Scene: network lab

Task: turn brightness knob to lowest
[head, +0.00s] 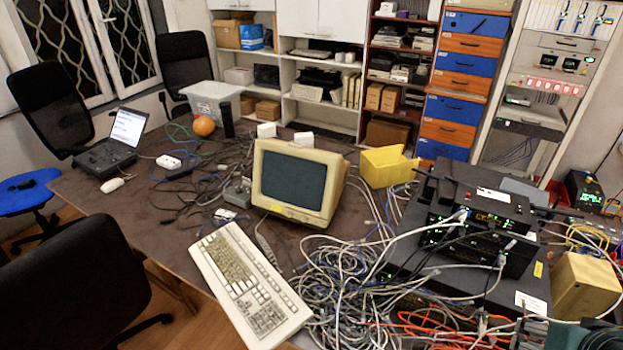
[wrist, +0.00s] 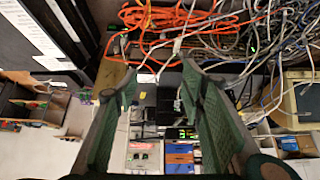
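The beige CRT monitor (head: 297,186) stands on the table in the head view, its dark screen facing the camera side. I cannot make out a brightness knob on it. A beige-framed dark shape at the right edge of the wrist view (wrist: 296,114) looks like part of this monitor. My gripper (wrist: 159,82) is open, with its two green-padded fingers apart and nothing held between them. In the head view only a small green part of my gripper shows at the lower right corner, well to the right of the monitor.
Tangled cables (head: 350,275) cover the table in front of the monitor. A beige keyboard (head: 243,280) lies at front left. Stacked black network devices (head: 475,235) stand to the right, and a yellow bin (head: 388,167) stands behind. Orange cables (wrist: 185,20) cross the top of the wrist view.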

